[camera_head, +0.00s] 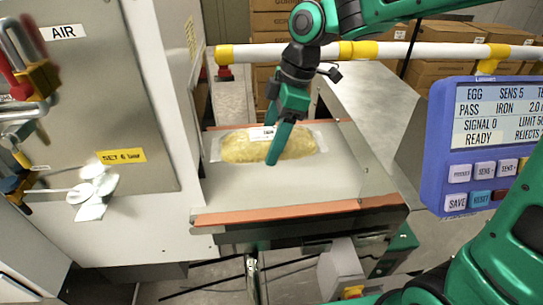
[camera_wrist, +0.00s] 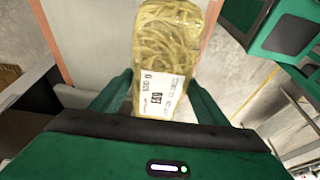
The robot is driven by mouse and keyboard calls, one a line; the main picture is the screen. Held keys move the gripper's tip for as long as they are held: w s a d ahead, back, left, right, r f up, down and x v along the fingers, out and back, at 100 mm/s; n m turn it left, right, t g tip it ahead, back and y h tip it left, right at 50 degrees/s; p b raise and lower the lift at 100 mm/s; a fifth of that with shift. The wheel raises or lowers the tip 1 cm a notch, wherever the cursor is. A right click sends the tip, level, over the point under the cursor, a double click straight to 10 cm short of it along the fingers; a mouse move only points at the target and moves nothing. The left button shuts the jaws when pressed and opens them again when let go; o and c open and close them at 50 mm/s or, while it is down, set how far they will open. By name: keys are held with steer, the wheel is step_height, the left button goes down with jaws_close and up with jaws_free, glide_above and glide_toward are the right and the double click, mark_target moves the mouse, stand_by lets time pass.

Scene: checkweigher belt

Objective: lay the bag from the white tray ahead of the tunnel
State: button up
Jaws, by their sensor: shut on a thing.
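The bag (camera_head: 240,147) is clear with yellowish noodle-like contents and a white label. It lies lengthwise across the far part of a pale belt (camera_head: 290,185) with orange edges. My gripper (camera_head: 272,150) points down at it, with a finger in front of the bag. In the wrist view the bag (camera_wrist: 172,50) sits between the two fingers of my gripper (camera_wrist: 160,105), its label facing the camera. The gripper is shut on it. I cannot tell whether the bag touches the belt or hangs just above it. I cannot make out the white tray or the tunnel for certain.
A white-and-grey cabinet (camera_head: 160,215) stands close on the belt's left. A blue display unit (camera_head: 480,145) stands on the right. A white rail with yellow joints (camera_head: 400,50) crosses behind the bag. Brown cartons (camera_head: 270,22) are stacked at the back. The belt's near part is bare.

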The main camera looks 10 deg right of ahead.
steer(key=w+d+f, duration=0.1)
steer(key=w+f, duration=0.1)
steer(key=w, duration=0.1)
steer(key=w+d+f, duration=0.1)
steer(key=w+f, duration=0.1)
steer(key=w, duration=0.2)
steer(key=w+d+f, duration=0.1)
steer(key=w+f, duration=0.2)
steer(key=w, duration=0.1)
steer(key=shift+w+d, duration=0.15)
steer(key=shift+d, duration=0.05)
steer(key=shift+f, duration=2.05)
steer(key=o, duration=1.6)
steer(key=shift+o, duration=0.2)
steer(key=v, duration=1.2)
